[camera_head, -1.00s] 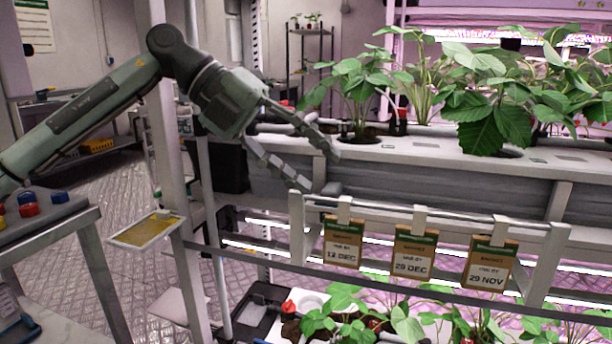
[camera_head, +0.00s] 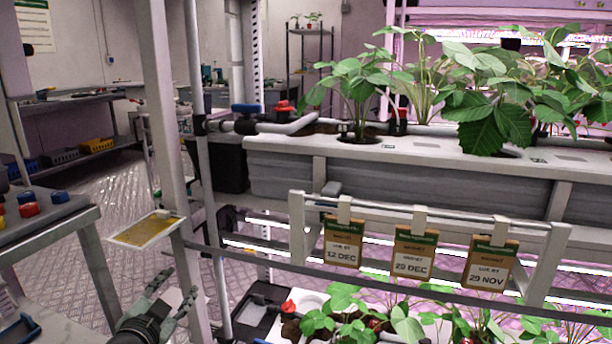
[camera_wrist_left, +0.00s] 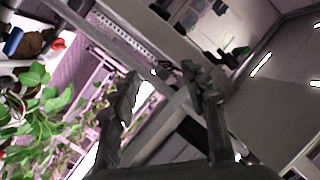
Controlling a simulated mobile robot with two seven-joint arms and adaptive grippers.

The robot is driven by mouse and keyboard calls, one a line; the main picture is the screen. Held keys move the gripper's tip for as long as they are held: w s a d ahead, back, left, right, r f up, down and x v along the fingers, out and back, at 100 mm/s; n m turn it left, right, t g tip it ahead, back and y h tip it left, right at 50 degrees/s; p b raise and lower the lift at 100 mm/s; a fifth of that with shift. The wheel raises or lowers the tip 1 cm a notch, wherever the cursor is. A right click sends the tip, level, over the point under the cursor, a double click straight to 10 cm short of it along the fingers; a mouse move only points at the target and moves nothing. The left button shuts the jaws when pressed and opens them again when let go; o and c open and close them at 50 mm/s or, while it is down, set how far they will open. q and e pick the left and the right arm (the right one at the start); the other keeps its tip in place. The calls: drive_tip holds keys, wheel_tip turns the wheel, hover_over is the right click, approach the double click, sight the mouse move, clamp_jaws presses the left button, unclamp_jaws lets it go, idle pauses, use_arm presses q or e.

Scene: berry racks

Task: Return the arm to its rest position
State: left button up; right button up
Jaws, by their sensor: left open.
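My left gripper (camera_head: 172,298) is low at the bottom left of the head view, beside the rack's upright post. Its two fingers are spread, with nothing between them. In the left wrist view the open gripper (camera_wrist_left: 165,88) shows both fingers apart and empty, with plants to the left and bare wall to the right. Most of my left arm is below the head view. My right gripper is not in view.
A white upright post (camera_head: 165,130) and a yellow card (camera_head: 147,230) are close to the gripper. The grey planter (camera_head: 400,183) and dated tags (camera_head: 414,250) are to the right. A table with colored knobs (camera_head: 60,228) stands at left.

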use_arm(q)
drive_tip(key=s+a+f+n+g+y, duration=0.1)
drive_tip(key=s+a+f+g+y, duration=0.2)
drive_tip(key=s+f, duration=0.35)
drive_tip(key=s+a+f+n+g+y, duration=0.1)
drive_tip(key=s+a+f+n+g, duration=0.15)
drive_tip(key=s+a+f, duration=0.45)
drive_tip(key=s+a+f+g+y, duration=0.1)
drive_tip(key=s+a+f+g, duration=0.15)
drive_tip(key=s+f, duration=0.4)
drive_tip(key=s+a+f+g, duration=0.2)
drive_tip(key=s+f+g, duration=0.15)
drive_tip(key=s, duration=0.65)
drive_tip(key=s+d+f+n+h, duration=0.1)
drive_tip(key=d+f, duration=0.1)
drive_tip(key=d, duration=0.5)
drive_tip(key=s+d+f+n+g+h, duration=0.1)
drive_tip(key=d+f+n+h, duration=0.1)
drive_tip(key=d, duration=0.5)
drive_tip(key=shift+s+d+f, duration=0.15)
drive_tip(key=shift+d+f, duration=0.1)
drive_tip(key=shift+d, duration=0.1)
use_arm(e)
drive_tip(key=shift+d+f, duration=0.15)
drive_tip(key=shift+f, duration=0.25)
use_arm(q)
drive_tip(key=shift+g, duration=0.25)
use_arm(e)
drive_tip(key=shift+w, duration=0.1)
